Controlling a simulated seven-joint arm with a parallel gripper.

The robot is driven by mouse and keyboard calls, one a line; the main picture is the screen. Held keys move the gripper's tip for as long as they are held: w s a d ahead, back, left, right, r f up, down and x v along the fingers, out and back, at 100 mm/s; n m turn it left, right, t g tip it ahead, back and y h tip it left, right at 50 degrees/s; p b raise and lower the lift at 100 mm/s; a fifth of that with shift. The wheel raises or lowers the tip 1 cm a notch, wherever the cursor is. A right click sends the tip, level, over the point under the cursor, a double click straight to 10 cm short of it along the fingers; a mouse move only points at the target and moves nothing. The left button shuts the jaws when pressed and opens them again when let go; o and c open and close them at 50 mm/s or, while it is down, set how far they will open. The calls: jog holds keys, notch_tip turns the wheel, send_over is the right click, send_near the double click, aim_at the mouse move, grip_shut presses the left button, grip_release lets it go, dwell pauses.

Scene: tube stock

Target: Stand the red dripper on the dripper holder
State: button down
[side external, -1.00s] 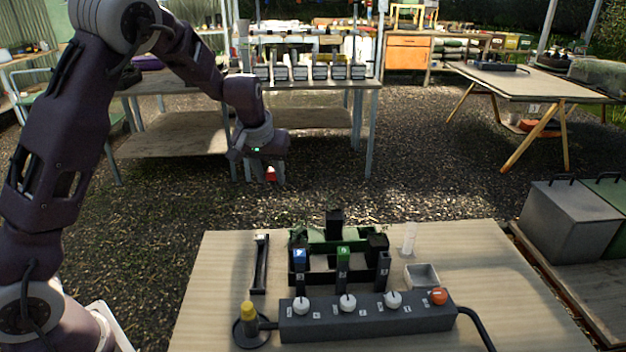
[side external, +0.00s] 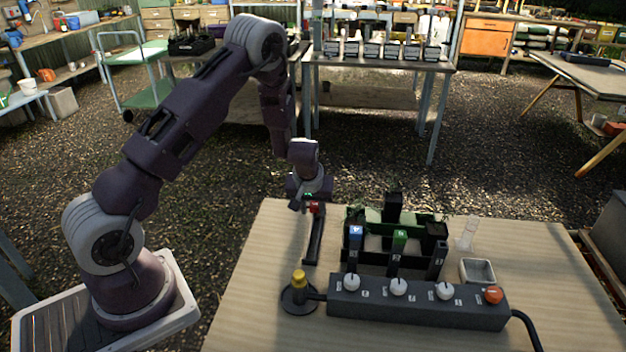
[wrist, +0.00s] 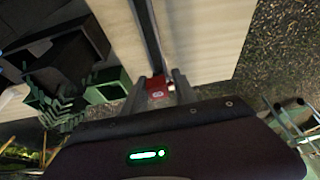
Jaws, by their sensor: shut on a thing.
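My gripper (side external: 309,200) is shut on the red dripper (side external: 314,208) above the far left part of the table. The dripper shows as a small red block between the two fingers in the wrist view (wrist: 157,88); its lower part is hidden. A long, narrow black piece (side external: 314,240), which looks like the dripper holder, lies on the table just below it and shows as a dark strip in the wrist view (wrist: 148,35). The dripper overlaps its far end in the side view. I cannot tell whether they touch.
In front are a dark knob box (side external: 420,305) and a yellow-topped item (side external: 299,281) on a round black base. A small grey tray (side external: 478,271) is at right. The table's front left is clear.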

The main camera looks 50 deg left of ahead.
jog(key=shift+f, duration=3)
jog(key=shift+s+f, duration=0.1)
jog(key=shift+f, duration=0.35)
jog(key=c, duration=0.9)
grip_release()
jog(key=v, duration=0.7)
jog(key=shift+r, duration=0.5)
